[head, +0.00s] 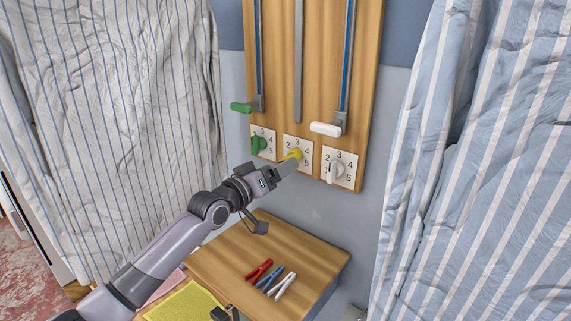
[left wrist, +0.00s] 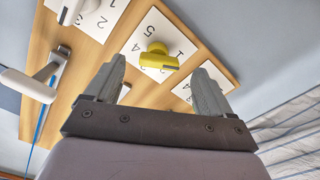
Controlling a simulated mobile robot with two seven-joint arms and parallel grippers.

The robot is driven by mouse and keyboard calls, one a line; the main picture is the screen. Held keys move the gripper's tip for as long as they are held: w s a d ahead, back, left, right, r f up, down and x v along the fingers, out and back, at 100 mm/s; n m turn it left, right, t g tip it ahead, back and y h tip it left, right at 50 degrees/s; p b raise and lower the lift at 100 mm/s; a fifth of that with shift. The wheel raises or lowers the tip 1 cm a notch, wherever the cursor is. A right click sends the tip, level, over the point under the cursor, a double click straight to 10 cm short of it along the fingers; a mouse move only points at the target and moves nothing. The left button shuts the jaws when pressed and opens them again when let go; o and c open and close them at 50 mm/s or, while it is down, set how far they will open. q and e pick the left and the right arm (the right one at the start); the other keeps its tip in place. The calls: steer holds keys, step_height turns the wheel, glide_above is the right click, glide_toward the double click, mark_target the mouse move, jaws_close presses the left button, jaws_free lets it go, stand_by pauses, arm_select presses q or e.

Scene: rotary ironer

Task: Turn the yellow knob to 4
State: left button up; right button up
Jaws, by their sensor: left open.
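The yellow knob (head: 293,154) sits on the middle of three white number cards on a wooden panel. Its card (head: 303,167) shows 2, 3, 4 and 5 in the head view. My left gripper (head: 284,169) is at the knob, partly covering the lower part of the card. In the left wrist view the yellow knob (left wrist: 159,60) lies ahead of and between the two open fingers of my left gripper (left wrist: 162,82), apart from them. I cannot clearly tell which number the knob points at. My right gripper is not in view.
A green knob (head: 258,145) is left of the yellow one and a white knob (head: 335,172) right. Above are a green slider handle (head: 241,107) and a white one (head: 326,129). Clothespins (head: 271,277) lie on a wooden table (head: 235,262) below. Striped cloths hang both sides.

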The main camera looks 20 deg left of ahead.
arm_select(q)
steer(key=shift+x, duration=1.95)
steer(key=c, duration=1.1)
